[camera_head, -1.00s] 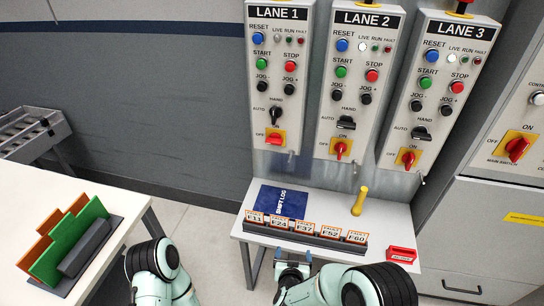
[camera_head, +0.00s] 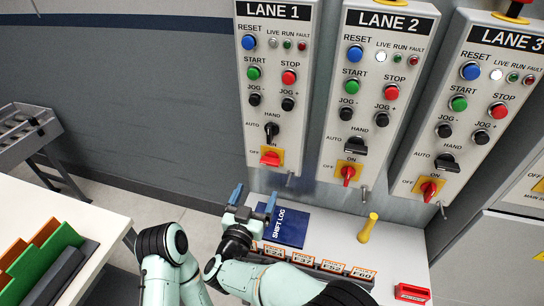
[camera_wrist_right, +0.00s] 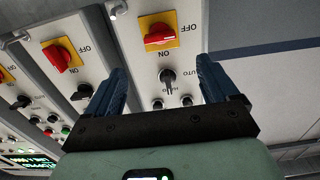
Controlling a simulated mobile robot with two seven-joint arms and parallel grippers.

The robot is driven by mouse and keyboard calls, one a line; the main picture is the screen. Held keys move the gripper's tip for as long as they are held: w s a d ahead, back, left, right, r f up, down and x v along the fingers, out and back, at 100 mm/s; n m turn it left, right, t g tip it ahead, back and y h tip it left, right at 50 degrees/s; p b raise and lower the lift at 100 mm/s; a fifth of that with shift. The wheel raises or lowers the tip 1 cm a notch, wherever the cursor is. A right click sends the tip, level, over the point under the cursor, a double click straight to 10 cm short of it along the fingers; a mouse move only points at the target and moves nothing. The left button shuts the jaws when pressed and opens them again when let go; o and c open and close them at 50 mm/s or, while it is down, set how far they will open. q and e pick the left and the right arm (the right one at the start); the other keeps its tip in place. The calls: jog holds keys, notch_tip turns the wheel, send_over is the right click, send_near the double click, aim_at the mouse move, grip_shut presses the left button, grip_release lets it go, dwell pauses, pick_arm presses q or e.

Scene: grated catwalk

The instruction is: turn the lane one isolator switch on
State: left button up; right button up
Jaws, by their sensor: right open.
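The lane one isolator switch (camera_head: 270,158) is a red handle on a yellow plate at the bottom of the LANE 1 panel (camera_head: 272,90). Its handle lies crosswise, towards OFF. In the right wrist view the switch (camera_wrist_right: 158,37) shows upside down, ahead of the fingers and apart from them. My right gripper (camera_head: 254,198) is open and empty, below and a little left of the switch, over the desk's left end. Its blue fingers (camera_wrist_right: 163,78) also show in the wrist view. My left gripper is out of view.
The isolators of lane two (camera_head: 348,173) and lane three (camera_head: 428,188) have upright handles, close to the right. A metal peg hangs below each panel. A blue shift log (camera_head: 285,227), fault cards (camera_head: 303,259) and a yellow-handled thing (camera_head: 367,228) are on the desk below.

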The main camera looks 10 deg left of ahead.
aim_at(269, 164)
jog(key=w+p, duration=0.1)
jog(key=w, duration=0.2)
jog(key=w+p, duration=0.1)
jog(key=w, duration=0.3)
jog(key=w+p, duration=0.1)
jog(key=w, duration=0.2)
jog(key=shift+w+d+r, duration=0.2)
jog(key=shift+w+r, duration=0.05)
jog(key=shift+w+f, duration=0.15)
jog(key=shift+w, duration=0.75)
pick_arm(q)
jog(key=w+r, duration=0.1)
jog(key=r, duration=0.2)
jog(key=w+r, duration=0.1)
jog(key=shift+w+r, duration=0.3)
pick_arm(e)
jog(key=shift+s, duration=0.1)
jog(key=c, duration=1.1)
